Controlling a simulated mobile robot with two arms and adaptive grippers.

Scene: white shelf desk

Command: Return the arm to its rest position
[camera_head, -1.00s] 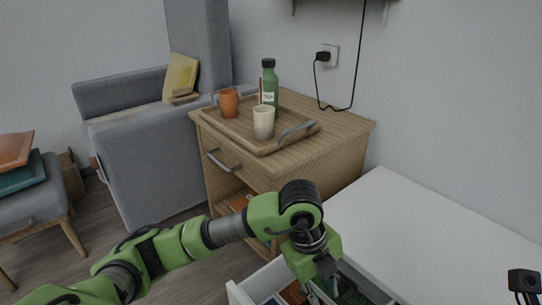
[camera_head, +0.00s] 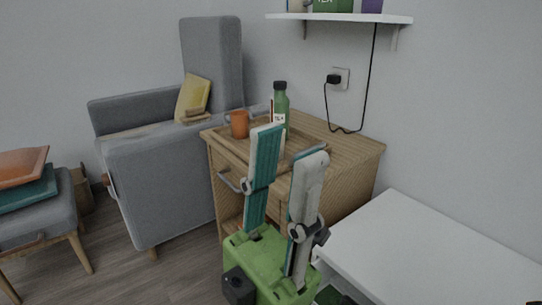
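My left gripper (camera_head: 291,145) is large and close to the camera in the head view, with its green body at the bottom centre. Its two long fingers point up and stand well apart, so it is open. I see nothing held between them. The fingers hide part of the wooden cabinet and of the tray on it. My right gripper is not in view.
A white desk (camera_head: 430,250) fills the lower right. Behind the gripper stands a wooden cabinet (camera_head: 352,152) with a tray, an orange cup (camera_head: 239,124) and a green bottle (camera_head: 281,104). A grey armchair (camera_head: 165,180) is at left. A white wall shelf (camera_head: 350,17) is above.

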